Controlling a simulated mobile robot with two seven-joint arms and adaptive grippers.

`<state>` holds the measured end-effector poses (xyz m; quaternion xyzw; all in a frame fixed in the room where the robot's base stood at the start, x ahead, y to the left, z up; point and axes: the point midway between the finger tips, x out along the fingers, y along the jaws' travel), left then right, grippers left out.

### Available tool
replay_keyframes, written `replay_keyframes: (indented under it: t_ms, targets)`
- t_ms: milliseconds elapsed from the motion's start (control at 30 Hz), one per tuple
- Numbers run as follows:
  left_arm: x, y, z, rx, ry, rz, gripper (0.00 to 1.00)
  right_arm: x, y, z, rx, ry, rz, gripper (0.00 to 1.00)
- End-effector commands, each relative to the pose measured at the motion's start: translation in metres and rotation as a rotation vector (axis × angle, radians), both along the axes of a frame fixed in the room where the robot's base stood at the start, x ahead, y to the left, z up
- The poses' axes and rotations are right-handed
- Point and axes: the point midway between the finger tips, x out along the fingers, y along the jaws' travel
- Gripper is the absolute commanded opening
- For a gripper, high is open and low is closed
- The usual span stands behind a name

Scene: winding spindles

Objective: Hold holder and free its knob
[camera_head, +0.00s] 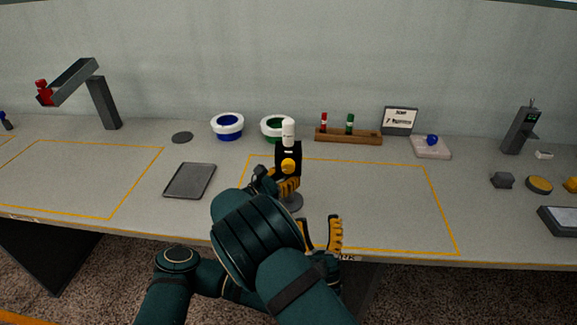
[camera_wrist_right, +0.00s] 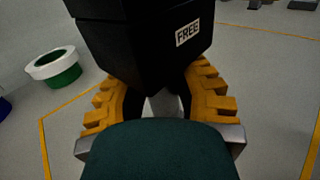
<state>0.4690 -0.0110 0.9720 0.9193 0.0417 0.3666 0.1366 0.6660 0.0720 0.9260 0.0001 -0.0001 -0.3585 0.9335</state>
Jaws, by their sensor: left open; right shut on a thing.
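In the right wrist view, yellow fingers (camera_wrist_right: 162,100) lie on both sides under the black body (camera_wrist_right: 140,45), which bears a label reading "FREE". The knob is out of that view. My left gripper (camera_head: 320,226) is open and empty, lower right of the holder, at the table's front edge.
A grey tray (camera_head: 190,181) lies left of the holder. Blue (camera_head: 227,127) and green (camera_head: 276,129) spools with white rims stand behind, beside a wooden rack (camera_head: 348,136) with red and green pieces. The yellow-outlined area right of the holder is clear.

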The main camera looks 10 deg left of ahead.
Motion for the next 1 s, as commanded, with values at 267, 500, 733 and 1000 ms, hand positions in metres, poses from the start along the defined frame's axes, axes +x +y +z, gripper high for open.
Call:
replay_keyframes:
  t_ms: [267, 500, 733, 1000]
  targets:
    - [0.005, 0.022, 0.001, -0.018, -0.026, 0.139, 0.50, 0.000, 0.001, -0.001, 0.001, 0.002, 0.001, 0.00]
    - [0.043, 0.038, 0.001, -0.018, -0.024, 0.138, 0.50, 0.000, 0.001, -0.001, 0.001, 0.002, 0.001, 0.00]
    - [0.085, 0.055, 0.001, -0.019, -0.023, 0.137, 0.50, 0.000, 0.001, -0.001, 0.001, 0.002, 0.001, 0.00]
    - [0.124, 0.071, 0.018, -0.020, -0.025, 0.133, 0.50, 0.000, 0.001, -0.001, 0.001, 0.002, 0.001, 0.00]
